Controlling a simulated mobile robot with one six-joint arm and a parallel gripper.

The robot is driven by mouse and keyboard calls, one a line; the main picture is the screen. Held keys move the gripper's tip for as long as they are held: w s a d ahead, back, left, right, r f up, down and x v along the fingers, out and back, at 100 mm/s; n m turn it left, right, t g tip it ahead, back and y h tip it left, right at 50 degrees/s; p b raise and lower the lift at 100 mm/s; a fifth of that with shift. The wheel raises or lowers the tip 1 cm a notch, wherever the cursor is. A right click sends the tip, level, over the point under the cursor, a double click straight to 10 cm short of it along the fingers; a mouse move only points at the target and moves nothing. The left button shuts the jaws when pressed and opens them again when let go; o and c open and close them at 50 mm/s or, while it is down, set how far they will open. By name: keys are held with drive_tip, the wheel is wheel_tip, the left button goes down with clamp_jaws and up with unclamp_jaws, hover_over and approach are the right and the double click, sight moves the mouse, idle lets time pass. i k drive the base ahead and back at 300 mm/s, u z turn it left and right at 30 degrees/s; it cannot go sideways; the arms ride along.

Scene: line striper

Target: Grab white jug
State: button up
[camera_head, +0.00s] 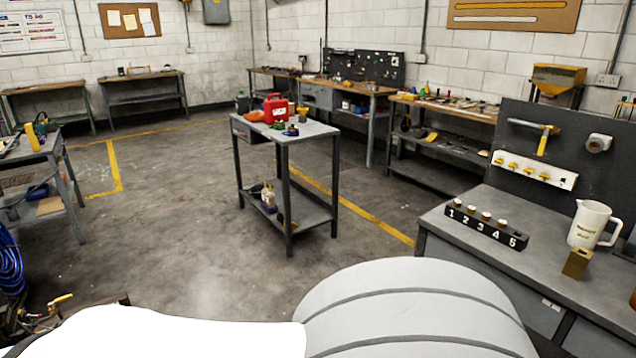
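The white jug (588,226) stands upright on the grey workbench (470,236) at the right. Large white and light grey rounded parts fill the bottom of the view and seem to be my own body. My gripper does not show, so I cannot tell its state or where it is relative to the jug.
A black numbered rack (486,229) sits left of the jug on the bench. A dark pegboard panel (556,150) rises behind, with a hammer and a white hook strip. A grey cart (285,134) with a red can (276,107) stands mid-floor. Open concrete floor (190,220) lies left.

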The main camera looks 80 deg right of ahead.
sight(591, 217)
drive_tip(key=z, duration=4.35)
drive_tip(key=k, duration=1.05)
drive_tip(key=z, duration=0.95)
drive_tip(key=i, duration=1.65)
drive_tip(key=u, duration=0.4)
drive_tip(key=i, duration=1.2)
drive_tip(key=u, duration=1)
